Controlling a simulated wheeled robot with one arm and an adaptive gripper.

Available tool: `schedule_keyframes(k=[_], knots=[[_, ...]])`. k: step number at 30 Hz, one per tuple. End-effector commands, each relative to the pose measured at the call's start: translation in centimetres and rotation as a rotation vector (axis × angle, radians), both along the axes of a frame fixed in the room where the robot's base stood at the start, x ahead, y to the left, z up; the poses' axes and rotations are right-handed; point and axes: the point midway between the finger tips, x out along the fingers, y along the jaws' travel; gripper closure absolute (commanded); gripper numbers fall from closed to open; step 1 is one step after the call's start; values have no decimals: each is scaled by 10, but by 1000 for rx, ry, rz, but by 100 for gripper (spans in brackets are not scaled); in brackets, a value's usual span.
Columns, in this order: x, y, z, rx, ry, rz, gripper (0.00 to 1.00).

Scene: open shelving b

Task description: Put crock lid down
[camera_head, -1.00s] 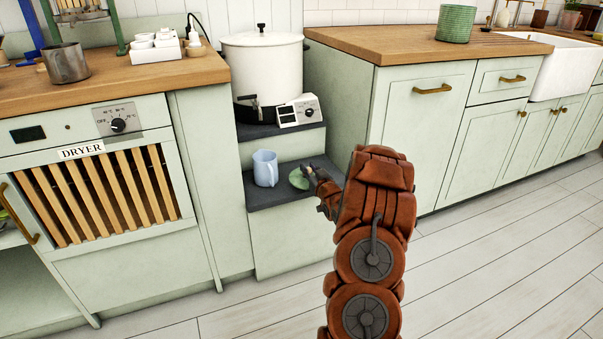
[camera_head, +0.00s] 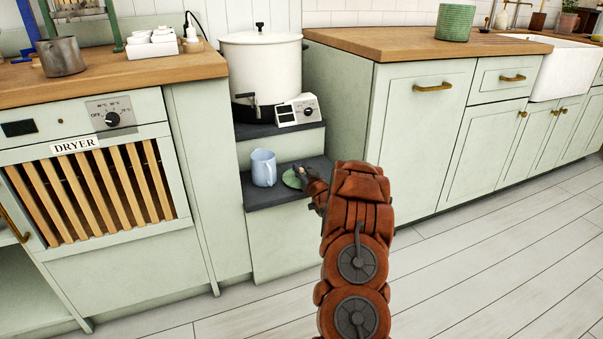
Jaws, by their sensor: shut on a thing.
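The crock lid (camera_head: 291,180) is a small green disc at the lower dark shelf, just right of the blue pitcher. My gripper (camera_head: 300,174) is at the lid's right side and is shut on it. The lid looks roughly level and low, at or just above the shelf surface; I cannot tell whether it touches. My arm comes in from the lower right and hides part of the shelf's right end. A green ribbed crock (camera_head: 455,22) stands on the wooden counter at the back right.
The light blue pitcher (camera_head: 264,168) stands close to the lid's left. The lower dark shelf (camera_head: 262,200) has a bare front edge. A white pot (camera_head: 262,70) with a control box (camera_head: 298,111) stands on the step above. Cabinets flank the niche on both sides.

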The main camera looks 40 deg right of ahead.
Motion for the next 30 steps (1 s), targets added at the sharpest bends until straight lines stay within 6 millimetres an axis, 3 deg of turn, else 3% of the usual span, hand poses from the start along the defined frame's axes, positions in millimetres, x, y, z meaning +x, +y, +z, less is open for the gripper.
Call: schedule_keyframes(k=[9,10,17,30], knots=[[0,0,0,-1,-2,0,100],[0,0,0,-2,-2,0,75],[0,0,0,-2,-2,0,51],[-4,0,3,0,-1,-1,51]])
